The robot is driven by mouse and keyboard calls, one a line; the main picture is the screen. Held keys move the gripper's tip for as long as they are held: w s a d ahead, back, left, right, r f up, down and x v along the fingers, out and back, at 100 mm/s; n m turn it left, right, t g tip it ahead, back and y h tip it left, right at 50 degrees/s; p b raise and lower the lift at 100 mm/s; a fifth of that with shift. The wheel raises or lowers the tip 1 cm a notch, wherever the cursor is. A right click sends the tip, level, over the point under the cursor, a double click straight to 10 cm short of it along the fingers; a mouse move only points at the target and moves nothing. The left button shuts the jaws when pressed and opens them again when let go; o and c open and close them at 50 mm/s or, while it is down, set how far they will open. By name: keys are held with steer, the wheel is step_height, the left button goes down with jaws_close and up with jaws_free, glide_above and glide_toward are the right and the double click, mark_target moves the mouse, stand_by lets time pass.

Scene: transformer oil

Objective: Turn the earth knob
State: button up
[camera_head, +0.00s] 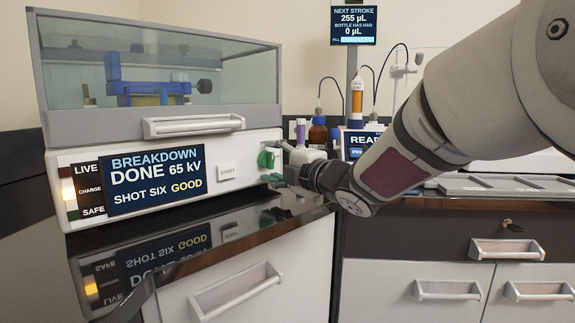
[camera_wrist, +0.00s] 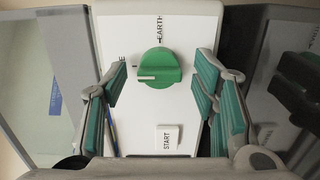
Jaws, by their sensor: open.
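The earth knob (camera_wrist: 158,68) is a round green knob with a raised bar on a white panel. Its white mark points left in the wrist view, toward a partly hidden label ending in "E". The label EARTH (camera_wrist: 160,27) stands above it, turned sideways. The knob also shows in the head view (camera_head: 266,159) at the right end of the tester's front. My gripper (camera_wrist: 161,85) is open, with teal-padded fingers on either side of the knob, apart from it. In the head view my gripper (camera_head: 277,164) is right in front of the knob, partly covering that corner.
The START button (camera_wrist: 167,138) is close to the knob; it also shows in the head view (camera_head: 226,173). The tester's screen (camera_head: 156,180) reads "BREAKDOWN DONE 65 kV, SHOT SIX GOOD". The CHARGE lamp (camera_head: 68,190) glows. Bottles (camera_head: 318,132) stand behind my gripper.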

steer(key=shift+w+a, duration=0.15)
steer(key=c, duration=1.2)
